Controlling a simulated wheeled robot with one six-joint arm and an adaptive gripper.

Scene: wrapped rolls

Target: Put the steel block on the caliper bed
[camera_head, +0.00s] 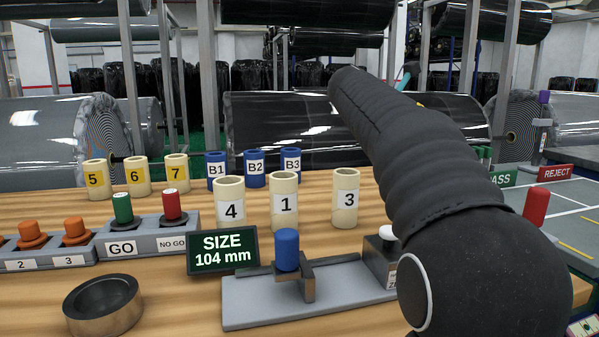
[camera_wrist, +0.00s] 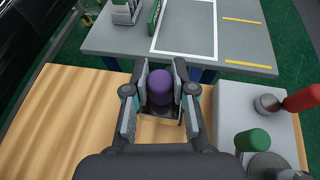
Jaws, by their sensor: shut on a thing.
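The steel block (camera_wrist: 160,88), seen as a purple knob with a little grey metal below it, is between the fingers of my gripper (camera_wrist: 160,105) in the wrist view. The gripper is shut on it, over the bench edge in that view. The caliper bed (camera_head: 335,295) is a flat grey plate at the front middle of the bench. A jaw with a blue knob (camera_head: 287,250) stands on it, and a white-topped piece (camera_head: 387,236) is at its right end. Its middle is bare.
A size display (camera_head: 223,251) reads 104 mm. Left are a metal ring (camera_head: 103,304) and a GO/NO GO rack (camera_head: 145,240). Numbered tubes (camera_head: 284,203) stand behind the bed. The PASS/REJECT table (camera_wrist: 185,40) lies beyond the bench edge. Green and red knobs (camera_wrist: 252,141) stand close at right in the wrist view.

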